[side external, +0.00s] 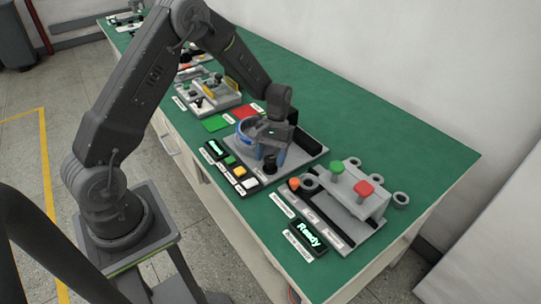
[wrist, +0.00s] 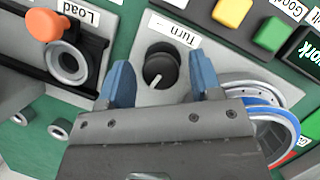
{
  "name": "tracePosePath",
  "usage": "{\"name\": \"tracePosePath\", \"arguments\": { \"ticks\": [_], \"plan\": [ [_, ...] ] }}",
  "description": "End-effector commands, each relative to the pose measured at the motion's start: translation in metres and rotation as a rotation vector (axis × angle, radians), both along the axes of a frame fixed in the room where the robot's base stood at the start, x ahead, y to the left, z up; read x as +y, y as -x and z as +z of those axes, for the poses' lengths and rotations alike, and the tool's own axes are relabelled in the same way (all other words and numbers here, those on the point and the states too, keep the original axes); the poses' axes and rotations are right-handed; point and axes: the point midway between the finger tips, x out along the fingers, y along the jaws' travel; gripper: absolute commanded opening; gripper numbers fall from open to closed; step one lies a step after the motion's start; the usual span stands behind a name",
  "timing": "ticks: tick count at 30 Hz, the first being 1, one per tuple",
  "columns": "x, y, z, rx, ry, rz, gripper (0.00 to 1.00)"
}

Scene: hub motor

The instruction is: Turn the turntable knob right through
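The turntable knob (wrist: 161,70) is a round black knob with a white pointer line, under a label reading "Turn" in the wrist view. Its black form also shows in the side external view (side external: 270,162), just below my gripper. My gripper (wrist: 160,82) is open, with one blue fingertip on each side of the knob and visible gaps between. In the side external view my gripper (side external: 268,148) is over the front of the grey turntable station. The blue-and-white ring of the turntable (wrist: 265,115) is partly hidden behind the gripper body.
Yellow (wrist: 231,12) and green (wrist: 272,34) buttons and a display (wrist: 305,50) lie beside the knob. An orange knob (wrist: 46,25) and grey ring (wrist: 68,64) are at the "Load" station. Red and green buttons stand right of the gripper in the side view.

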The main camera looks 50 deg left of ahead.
Motion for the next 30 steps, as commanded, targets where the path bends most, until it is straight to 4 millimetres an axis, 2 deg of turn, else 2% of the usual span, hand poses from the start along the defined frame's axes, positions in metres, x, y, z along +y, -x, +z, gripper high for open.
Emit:
{"name": "tracePosePath", "arguments": {
  "ticks": [11, 14, 24, 30],
  "plan": [
    [0.002, -0.004, 0.007, -0.006, -0.002, 0.001, 0.62],
    [0.005, -0.008, 0.02, -0.007, -0.002, 0.001, 0.62],
    [0.021, -0.032, 0.089, -0.007, -0.002, 0.002, 0.62],
    [0.027, -0.042, 0.117, -0.003, -0.001, 0.001, 0.62]
  ]
}}
